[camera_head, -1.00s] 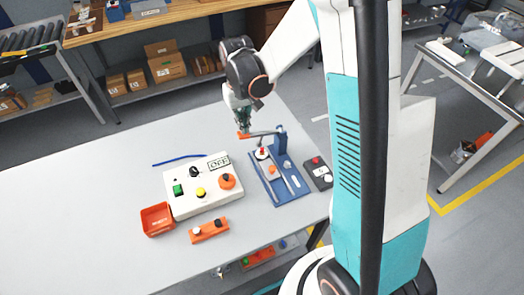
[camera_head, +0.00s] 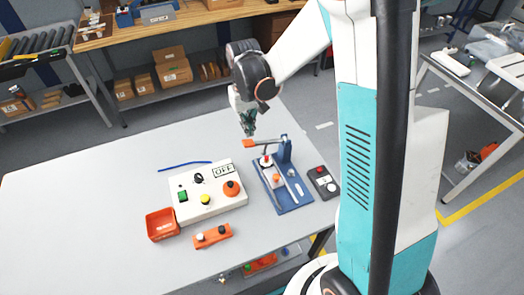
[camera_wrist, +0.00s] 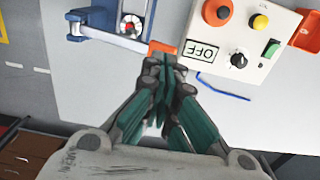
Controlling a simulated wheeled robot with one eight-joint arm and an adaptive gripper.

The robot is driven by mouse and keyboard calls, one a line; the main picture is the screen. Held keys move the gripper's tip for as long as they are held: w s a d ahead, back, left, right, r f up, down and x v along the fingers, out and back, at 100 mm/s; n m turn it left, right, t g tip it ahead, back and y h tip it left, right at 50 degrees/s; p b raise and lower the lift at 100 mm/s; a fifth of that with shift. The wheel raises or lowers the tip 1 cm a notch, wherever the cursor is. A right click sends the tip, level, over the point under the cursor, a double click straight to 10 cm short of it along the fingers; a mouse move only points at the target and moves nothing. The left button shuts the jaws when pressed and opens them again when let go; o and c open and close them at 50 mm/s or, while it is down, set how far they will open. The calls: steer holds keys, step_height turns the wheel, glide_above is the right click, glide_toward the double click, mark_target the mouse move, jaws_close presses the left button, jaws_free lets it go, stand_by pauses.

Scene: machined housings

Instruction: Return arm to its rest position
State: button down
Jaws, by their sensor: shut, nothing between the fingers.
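My gripper (camera_head: 248,132) is shut and empty, its green fingers together, above the table. In the wrist view its fingertips (camera_wrist: 167,62) appear next to the orange end of a lever (camera_wrist: 160,47). I cannot tell whether they touch it. In the head view the lever (camera_head: 262,142) reaches left from a blue upright post on the blue fixture (camera_head: 294,202). My arm is bent forward over the table.
A white control box (camera_head: 207,205) with buttons, a knob and an OFF sign stands left of the fixture. An orange bin (camera_head: 161,224), an orange button block (camera_head: 212,237) and a dark two-button box (camera_head: 323,182) are nearby. The table's left part (camera_head: 75,215) is clear.

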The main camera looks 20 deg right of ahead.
steer(key=shift+s+r+b, duration=0.4)
steer(key=shift+r+b, duration=0.1)
steer(key=s+r+t+b, duration=0.3)
steer(key=s+r+b, duration=0.25)
steer(key=s, duration=0.25)
steer(key=s+f+t+b, duration=0.3)
steer(key=s+b, duration=0.4)
steer(key=s, duration=0.4)
steer(key=shift+s+t, duration=0.3)
steer(key=shift+t, duration=0.3)
steer(key=c, duration=2.4)
jaws_free()
